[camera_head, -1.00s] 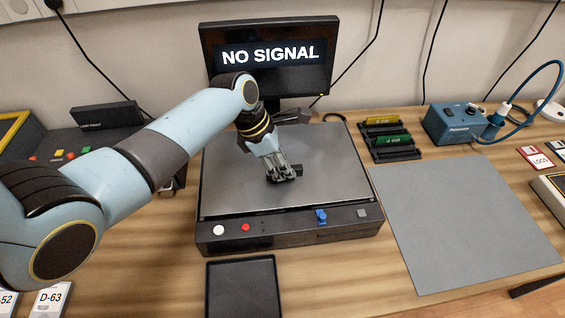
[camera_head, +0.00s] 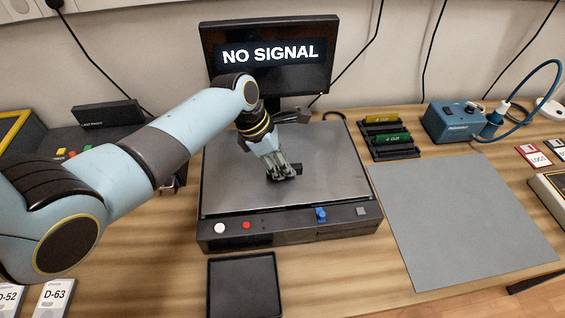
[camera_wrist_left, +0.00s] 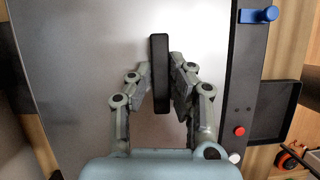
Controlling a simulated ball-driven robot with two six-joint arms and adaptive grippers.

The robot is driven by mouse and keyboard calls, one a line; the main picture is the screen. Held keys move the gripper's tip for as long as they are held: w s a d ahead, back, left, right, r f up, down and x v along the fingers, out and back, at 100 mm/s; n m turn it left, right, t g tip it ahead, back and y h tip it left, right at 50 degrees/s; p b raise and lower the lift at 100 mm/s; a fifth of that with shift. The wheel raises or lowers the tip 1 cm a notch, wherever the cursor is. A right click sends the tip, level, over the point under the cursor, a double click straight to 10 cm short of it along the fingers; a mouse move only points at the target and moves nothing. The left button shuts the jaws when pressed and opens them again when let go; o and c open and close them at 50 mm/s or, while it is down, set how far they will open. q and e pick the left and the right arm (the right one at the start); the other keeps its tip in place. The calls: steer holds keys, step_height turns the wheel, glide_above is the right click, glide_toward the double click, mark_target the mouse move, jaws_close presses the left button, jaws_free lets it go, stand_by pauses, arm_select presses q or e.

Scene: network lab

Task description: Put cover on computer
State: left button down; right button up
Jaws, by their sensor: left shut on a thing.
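The computer (camera_head: 290,236) is a dark flat case on the bench, with white and red buttons and a blue latch on its front. The grey metal cover (camera_head: 325,180) lies over its top; a thin dark gap shows along the front edge. My left gripper (camera_head: 283,172) is shut on the cover's black handle (camera_wrist_left: 160,75), near the cover's middle. In the left wrist view the fingers (camera_wrist_left: 160,85) stand on both sides of the handle. The blue latch (camera_wrist_left: 258,15) also shows there. The computer's inside is hidden. My right gripper is not in view.
A monitor (camera_head: 270,55) reading NO SIGNAL stands behind. A black tray (camera_head: 243,285) lies in front. A bare grey mat (camera_head: 465,220) lies to the right. A card rack (camera_head: 390,142) and a blue box (camera_head: 453,122) stand at the back right.

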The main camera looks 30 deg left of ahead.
arm_select(q)
steer(key=shift+f, duration=0.4)
stand_by(0.6)
steer(key=c, duration=1)
jaws_free()
steer(key=shift+o, duration=0.2)
steer(key=shift+r, duration=0.1)
step_height(320, 180, up, 3)
steer(key=p, duration=0.3)
steer(key=shift+r+p, duration=0.95)
steer(key=shift+r, duration=1.4)
